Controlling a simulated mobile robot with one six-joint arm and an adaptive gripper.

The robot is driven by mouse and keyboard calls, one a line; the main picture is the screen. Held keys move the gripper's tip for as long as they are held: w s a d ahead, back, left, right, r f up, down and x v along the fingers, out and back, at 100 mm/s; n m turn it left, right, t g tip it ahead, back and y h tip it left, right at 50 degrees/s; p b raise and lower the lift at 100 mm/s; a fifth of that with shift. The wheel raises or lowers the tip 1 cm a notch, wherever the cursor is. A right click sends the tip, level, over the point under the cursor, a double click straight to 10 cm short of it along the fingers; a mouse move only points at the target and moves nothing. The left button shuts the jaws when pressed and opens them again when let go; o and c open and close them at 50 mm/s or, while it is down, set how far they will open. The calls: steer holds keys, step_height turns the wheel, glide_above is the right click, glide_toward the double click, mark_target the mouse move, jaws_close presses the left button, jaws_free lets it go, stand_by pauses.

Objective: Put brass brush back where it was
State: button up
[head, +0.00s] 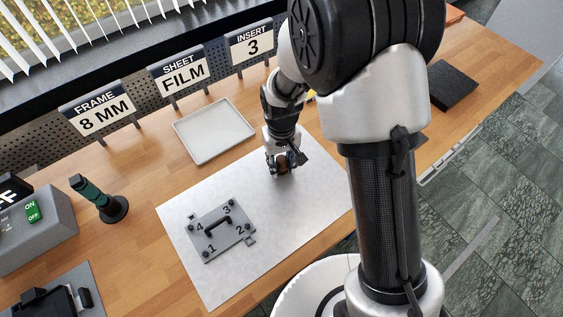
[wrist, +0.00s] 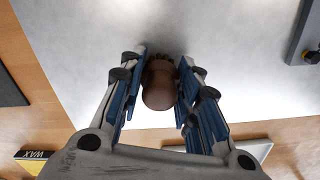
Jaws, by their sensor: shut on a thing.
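My gripper (head: 284,168) is over the back right part of the white sheet (head: 300,215). It is shut on a brown, rounded-handled thing, which I take as the brass brush (wrist: 158,88). In the wrist view the brush stands between the blue-padded fingers (wrist: 163,62), handle end towards the camera. Its lower end is mostly hidden and lies close over the white sheet; I cannot tell whether it touches. In the head view only a small brown part of it shows between the fingers.
A grey numbered plate (head: 206,241) with a black handle lies on the sheet, left of my gripper. A pale empty tray (head: 213,131) lies behind. A green-handled tool (head: 88,190) stands in a black base at left. A dark pad (head: 452,86) lies at right; a WAX box (wrist: 35,155) shows.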

steer(key=o, duration=1.1)
steer(key=shift+f, duration=0.1)
step_height(320, 180, up, 13)
steer(key=p, duration=0.4)
step_height(320, 180, up, 13)
steer(key=m+t, duration=0.2)
glide_above(282, 159)
steer(key=s+d, duration=0.7)
steer(key=s+d+r+t, duration=0.1)
steer(key=s+d+r, duration=0.1)
steer(key=s, duration=0.4)
steer(key=s+d+r+m+t, duration=0.1)
steer(key=s+d+r, duration=0.1)
steer(key=s, duration=0.4)
steer(key=shift+s+d+r+t, duration=0.15)
steer(key=shift+s+d+t, duration=0.15)
steer(key=shift+d, duration=0.45)
